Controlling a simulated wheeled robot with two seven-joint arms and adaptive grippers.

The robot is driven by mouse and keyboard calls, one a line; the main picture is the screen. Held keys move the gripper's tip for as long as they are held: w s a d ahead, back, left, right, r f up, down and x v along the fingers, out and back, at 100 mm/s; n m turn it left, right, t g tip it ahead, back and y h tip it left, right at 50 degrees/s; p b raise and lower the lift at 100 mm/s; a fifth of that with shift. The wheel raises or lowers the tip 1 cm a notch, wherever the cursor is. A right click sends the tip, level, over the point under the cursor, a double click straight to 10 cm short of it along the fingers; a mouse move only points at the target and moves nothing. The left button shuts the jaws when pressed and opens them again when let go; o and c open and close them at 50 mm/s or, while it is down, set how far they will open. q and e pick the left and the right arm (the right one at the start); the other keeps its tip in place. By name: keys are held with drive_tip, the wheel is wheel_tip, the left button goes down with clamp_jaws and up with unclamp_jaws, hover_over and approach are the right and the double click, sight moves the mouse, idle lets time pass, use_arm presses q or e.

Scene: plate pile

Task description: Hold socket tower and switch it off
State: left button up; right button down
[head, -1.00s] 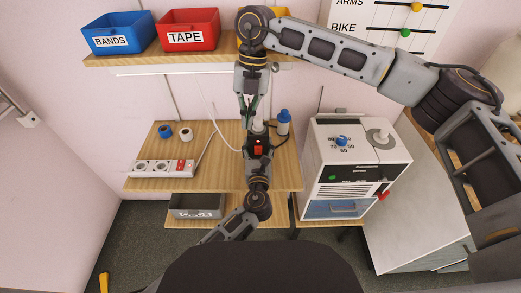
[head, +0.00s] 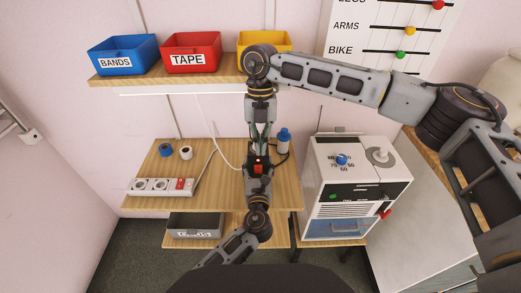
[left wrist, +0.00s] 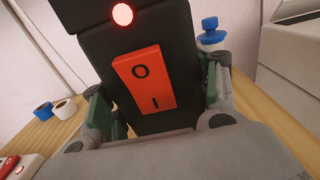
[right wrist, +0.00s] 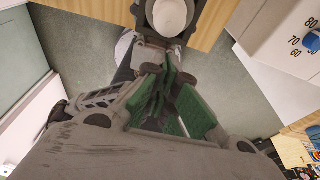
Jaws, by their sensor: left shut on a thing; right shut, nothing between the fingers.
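The black socket tower (head: 259,167) stands on the wooden table. In the left wrist view its red rocker switch (left wrist: 144,82) has O above I, and a round red light (left wrist: 122,14) glows above it. I cannot tell which side of the rocker is pressed. My left gripper (left wrist: 157,100) is shut on the tower, green pads on both sides. My right gripper (head: 260,134) is shut and empty, pointing down close above or behind the tower; I cannot tell if it touches. Its green pads show in the right wrist view (right wrist: 165,95).
A white power strip (head: 160,186) and blue and white tape rolls (head: 166,149) are on the left of the table. A blue-topped bottle (head: 283,141) is close right of the tower. A white machine (head: 352,190) stands right. A shelf with bins (head: 190,55) is above.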

sight(261, 161)
drive_tip(key=shift+x, duration=4.6)
drive_tip(key=shift+w+r, duration=0.2)
drive_tip(key=shift+w, duration=0.6)
drive_tip(key=shift+d, duration=0.1)
drive_tip(key=shift+r, duration=0.9)
drive_tip(key=shift+s, duration=0.15)
